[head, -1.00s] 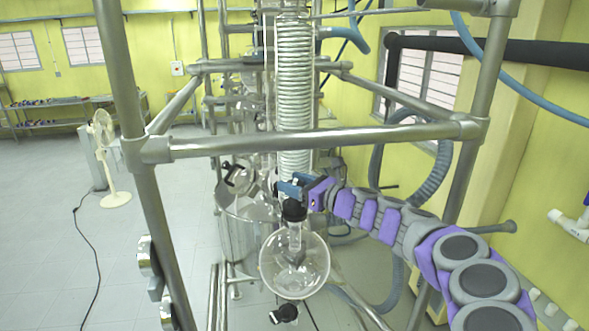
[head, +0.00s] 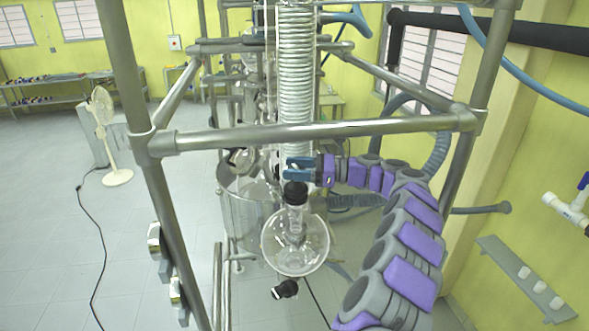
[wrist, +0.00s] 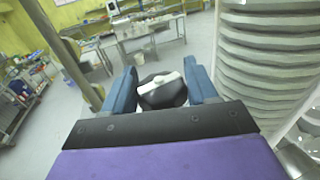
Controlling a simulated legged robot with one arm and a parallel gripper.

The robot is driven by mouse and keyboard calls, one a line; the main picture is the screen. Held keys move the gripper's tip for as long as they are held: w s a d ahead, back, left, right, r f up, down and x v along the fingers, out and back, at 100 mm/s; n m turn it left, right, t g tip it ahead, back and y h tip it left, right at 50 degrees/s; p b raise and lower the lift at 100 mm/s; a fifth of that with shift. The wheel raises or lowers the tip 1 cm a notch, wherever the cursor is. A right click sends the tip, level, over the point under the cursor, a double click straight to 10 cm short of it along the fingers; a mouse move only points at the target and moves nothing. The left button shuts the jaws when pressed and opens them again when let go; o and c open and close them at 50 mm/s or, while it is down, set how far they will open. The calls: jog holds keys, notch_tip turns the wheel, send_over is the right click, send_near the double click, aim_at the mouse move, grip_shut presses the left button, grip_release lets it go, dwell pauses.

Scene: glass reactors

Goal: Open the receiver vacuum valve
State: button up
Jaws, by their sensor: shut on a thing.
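My gripper (head: 298,166) has blue fingers and reaches in from the right at the foot of the coiled glass column. In the wrist view its fingers (wrist: 162,88) stand on either side of a black round valve knob (wrist: 165,97) with a pale bar across its top, and are shut on it. In the head view the fingers mostly hide this knob. Just below the gripper is the black cap (head: 296,195) of the round clear glass receiver flask (head: 295,245). A black bottom valve (head: 285,289) hangs under the flask.
A metal frame bar (head: 310,132) crosses in front of and above my arm, with uprights at left and right. The coiled column (head: 296,75) stands close to the gripper. A glass vessel (head: 243,205) stands behind. The floor at left is open, with a white fan (head: 104,130).

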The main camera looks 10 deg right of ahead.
jog(key=shift+d+r+n+g, duration=0.2)
jog(key=shift+n+g, duration=0.5)
jog(key=shift+g, duration=0.5)
jog(key=shift+n+g+y, duration=0.4)
jog(key=shift+g, duration=0.1)
jog(key=shift+a+f, duration=0.15)
